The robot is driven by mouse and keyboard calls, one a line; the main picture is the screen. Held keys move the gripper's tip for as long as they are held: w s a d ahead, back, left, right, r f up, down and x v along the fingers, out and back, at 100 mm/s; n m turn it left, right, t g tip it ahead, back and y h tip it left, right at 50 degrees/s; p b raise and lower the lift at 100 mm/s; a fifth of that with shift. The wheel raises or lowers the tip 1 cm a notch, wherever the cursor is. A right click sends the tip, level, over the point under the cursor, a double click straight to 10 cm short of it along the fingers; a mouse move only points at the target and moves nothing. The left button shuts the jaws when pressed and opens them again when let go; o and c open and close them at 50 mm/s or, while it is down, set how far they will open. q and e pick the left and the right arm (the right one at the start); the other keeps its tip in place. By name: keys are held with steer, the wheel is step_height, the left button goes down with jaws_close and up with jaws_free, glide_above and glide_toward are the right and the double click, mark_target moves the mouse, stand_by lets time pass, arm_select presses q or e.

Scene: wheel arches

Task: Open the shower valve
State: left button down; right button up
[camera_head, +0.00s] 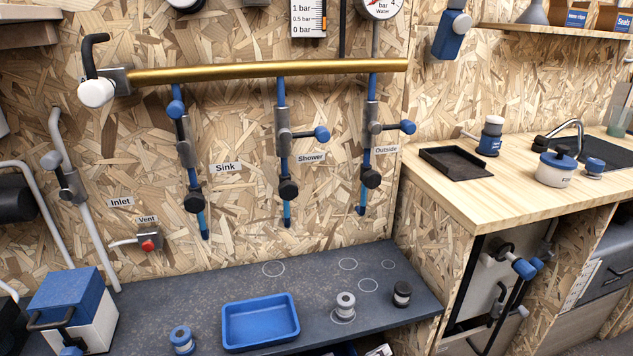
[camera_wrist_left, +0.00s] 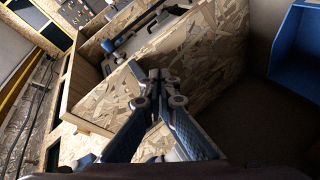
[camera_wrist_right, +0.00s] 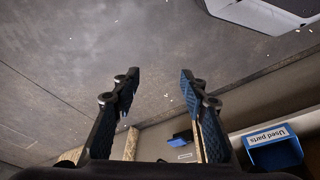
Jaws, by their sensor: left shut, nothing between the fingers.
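The shower valve (camera_head: 284,144) is the middle of three valves on vertical blue pipes hanging from a brass pipe. Its lever with a blue knob (camera_head: 322,133) points right, across its pipe. The "Shower" label (camera_head: 311,158) is just below the lever. My left gripper (camera_wrist_left: 158,85) is shut and empty in the left wrist view, with wooden panels beyond it and no valve in sight. My right gripper (camera_wrist_right: 160,76) is open and empty in the right wrist view, facing a grey surface. I cannot clearly make out either gripper in the head view, and neither is seen at the valve.
The sink valve (camera_head: 184,146) stands left with its lever up along the pipe. The outside valve (camera_head: 370,130) has its lever pointing right. A dark bench (camera_head: 200,290) below holds a blue tray (camera_head: 262,342). A wooden counter (camera_head: 440,197) juts out right.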

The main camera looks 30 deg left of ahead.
arm_select(q)
step_height(320, 180, up, 17)
steer(key=w+a+n+t+b, duration=0.2)
steer(key=n+t, duration=0.4)
steer(key=n+t+y+p, duration=0.2)
steer(key=n+t+y, duration=0.1)
steer(key=n+y, duration=1.55)
glide_toward(306, 136)
steer(key=w+a+n+h, duration=0.2)
steer(key=w+h, duration=0.1)
steer(key=w, duration=0.1)
steer(key=shift+w+d+r+y+p, duration=0.1)
steer(key=shift+w+d+r+p, duration=0.15)
steer(key=shift+r, duration=0.25)
steer(key=shift+w+d+r+y+p, duration=0.1)
steer(key=shift+w+r+p, duration=0.15)
steer(key=shift+r, duration=0.25)
steer(key=shift+w+d+r+y+p, duration=0.1)
steer(key=shift+w+d+r+p, duration=0.1)
steer(key=shift+w+r, duration=0.25)
arm_select(e)
steer(key=s+f, duration=0.3)
steer(key=f, duration=0.9)
steer(key=shift+s+d+f+g, duration=0.15)
steer(key=shift+f+g, duration=0.25)
arm_select(q)
steer(key=shift+s, duration=0.1)
